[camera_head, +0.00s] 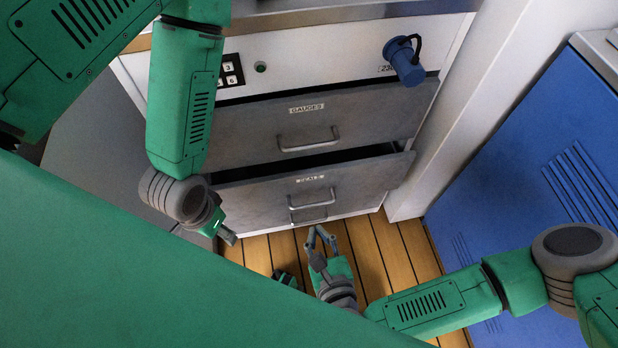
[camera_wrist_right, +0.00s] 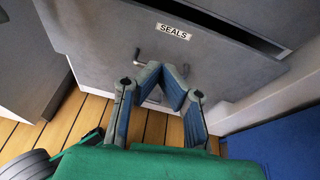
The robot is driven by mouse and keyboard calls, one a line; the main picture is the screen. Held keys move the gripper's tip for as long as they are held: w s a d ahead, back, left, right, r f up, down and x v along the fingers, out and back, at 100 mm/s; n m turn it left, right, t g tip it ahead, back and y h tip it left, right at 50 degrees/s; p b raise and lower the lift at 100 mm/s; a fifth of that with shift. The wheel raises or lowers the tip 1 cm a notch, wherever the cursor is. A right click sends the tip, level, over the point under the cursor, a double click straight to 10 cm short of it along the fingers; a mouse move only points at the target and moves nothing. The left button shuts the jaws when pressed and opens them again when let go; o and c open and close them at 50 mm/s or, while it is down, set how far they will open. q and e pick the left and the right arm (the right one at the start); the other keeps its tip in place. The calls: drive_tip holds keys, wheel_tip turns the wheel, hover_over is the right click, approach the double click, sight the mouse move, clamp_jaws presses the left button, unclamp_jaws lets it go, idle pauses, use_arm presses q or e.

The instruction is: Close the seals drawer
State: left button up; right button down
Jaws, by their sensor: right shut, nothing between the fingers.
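The seals drawer (camera_head: 262,203) is the grey lower drawer in the head view. It stands pulled out, with a dark gap above its front and at its right. Its metal handle (camera_head: 313,199) sits below the label. In the right wrist view the drawer front (camera_wrist_right: 95,28) and its SEALS label show, and my fingers partly hide the handle. My right gripper (camera_head: 318,233) is shut and empty, low in front of the drawer; its fingertips (camera_wrist_right: 172,70) overlap the handle area, and I cannot tell whether they touch. My left gripper (camera_head: 226,230) hangs left of the drawer, its fingers unclear.
A blue cylindrical fitting (camera_head: 407,66) sticks out at the upper right of the cabinet. A blue vented locker (camera_head: 520,150) stands at the right. Bare wooden floor (camera_head: 385,255) lies below.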

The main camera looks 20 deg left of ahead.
drive_tip(key=m, duration=0.1)
drive_tip(key=b, duration=0.3)
approach(304, 170)
drive_tip(key=shift+m+t, duration=0.3)
drive_tip(key=shift+t, duration=0.1)
drive_tip(key=w+a+f, duration=0.3)
drive_tip(key=shift+w+f, duration=0.15)
drive_tip(key=shift+f, duration=0.05)
drive_tip(key=shift+w+a+r+h, duration=0.1)
drive_tip(key=shift+w+a+h, duration=0.2)
drive_tip(key=shift+w, duration=0.35)
drive_tip(key=b+x, duration=0.3)
drive_tip(key=x, duration=0.1)
drive_tip(key=shift+w+a+r+b, duration=0.1)
drive_tip(key=shift+r+b, duration=0.2)
drive_tip(key=shift+r, duration=0.05)
drive_tip(key=shift+w+a+r, duration=0.1)
drive_tip(key=shift+w+a, duration=0.05)
drive_tip(key=shift+w, duration=0.05)
drive_tip(key=shift+w+r, duration=0.1)
drive_tip(key=shift+r, duration=0.1)
